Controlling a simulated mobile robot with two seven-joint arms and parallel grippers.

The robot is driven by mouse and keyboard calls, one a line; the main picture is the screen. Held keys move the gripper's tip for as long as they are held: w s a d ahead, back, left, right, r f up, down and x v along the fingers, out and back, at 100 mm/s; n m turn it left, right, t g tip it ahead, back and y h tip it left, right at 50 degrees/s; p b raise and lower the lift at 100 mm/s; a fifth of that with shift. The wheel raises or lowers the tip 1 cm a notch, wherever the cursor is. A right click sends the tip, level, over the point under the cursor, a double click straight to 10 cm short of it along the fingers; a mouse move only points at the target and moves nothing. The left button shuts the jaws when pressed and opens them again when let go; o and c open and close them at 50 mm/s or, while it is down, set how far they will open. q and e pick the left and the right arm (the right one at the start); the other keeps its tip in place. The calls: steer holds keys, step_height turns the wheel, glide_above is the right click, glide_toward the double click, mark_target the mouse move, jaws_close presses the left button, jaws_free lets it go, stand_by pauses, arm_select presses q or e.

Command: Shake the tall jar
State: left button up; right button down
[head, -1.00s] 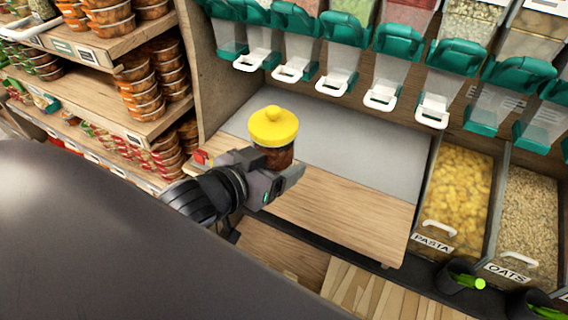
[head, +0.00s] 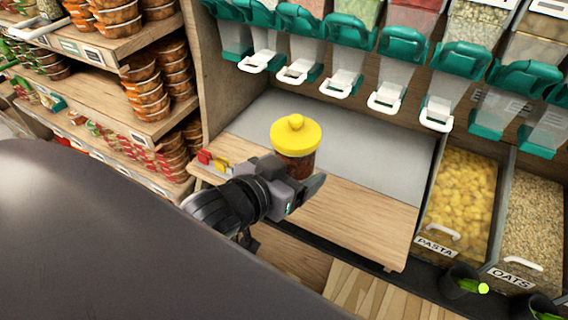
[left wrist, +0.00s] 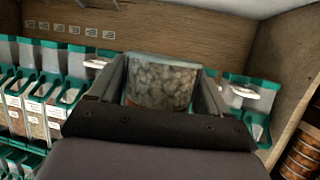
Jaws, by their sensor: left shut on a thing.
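The tall jar (head: 301,164) has a yellow knobbed lid (head: 296,134) and dark reddish-brown contents. It stands upright in my left gripper (head: 304,186), which is shut around its body above the wooden counter. In the left wrist view the jar's clear body (left wrist: 160,82) with greyish lumpy contents sits between the two fingers of my left gripper (left wrist: 163,85). The lid does not show clearly there. My right gripper is not in view.
A wooden counter (head: 350,222) with a grey back panel (head: 375,150) lies below the jar. Teal dispensers (head: 407,53) with white handles hang above and behind. A pasta bin (head: 460,200) and an oats bin (head: 530,215) stand right. Shelves of stacked tubs (head: 150,85) stand left.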

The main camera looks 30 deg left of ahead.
arm_select(q)
steer(key=a, duration=0.6)
steer(key=d, duration=0.6)
steer(key=shift+d+r, duration=0.15)
steer(key=shift+d, duration=0.25)
steer(key=shift+a, duration=0.3)
steer(key=a, duration=0.5)
steer(key=shift+s+a, duration=0.15)
steer(key=shift+a, duration=0.1)
